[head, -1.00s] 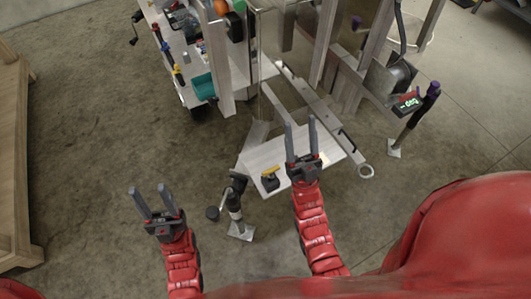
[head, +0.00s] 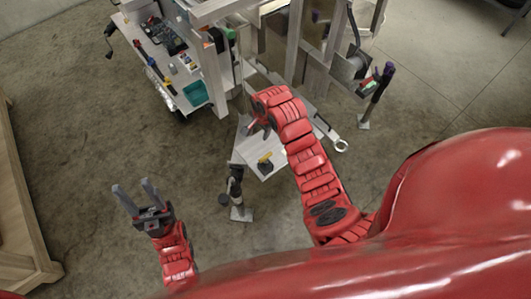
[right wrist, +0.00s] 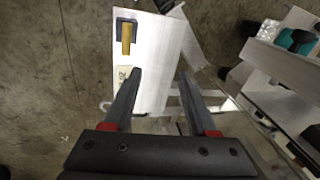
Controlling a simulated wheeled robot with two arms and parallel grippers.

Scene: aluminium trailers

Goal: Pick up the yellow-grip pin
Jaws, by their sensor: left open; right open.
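The yellow-grip pin (head: 265,164) sits on a pale flat plate (head: 281,158) in front of the trailer frame in the head view. In the right wrist view its yellow grip (right wrist: 126,38) rises from a dark base near the plate's far left corner. My right gripper (right wrist: 158,74) is open and empty, with the pin ahead of its fingertips and a little left, not between them. My left gripper (head: 133,185) is open and empty over bare floor, well left of the pin.
A dark jack-like stand (head: 236,185) is close left of the plate. A trailer shelf (head: 165,60) with tools and a teal bin (head: 196,93) is above left. A purple-topped post (head: 378,92) stands at right. A wooden bench (head: 22,205) is at far left.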

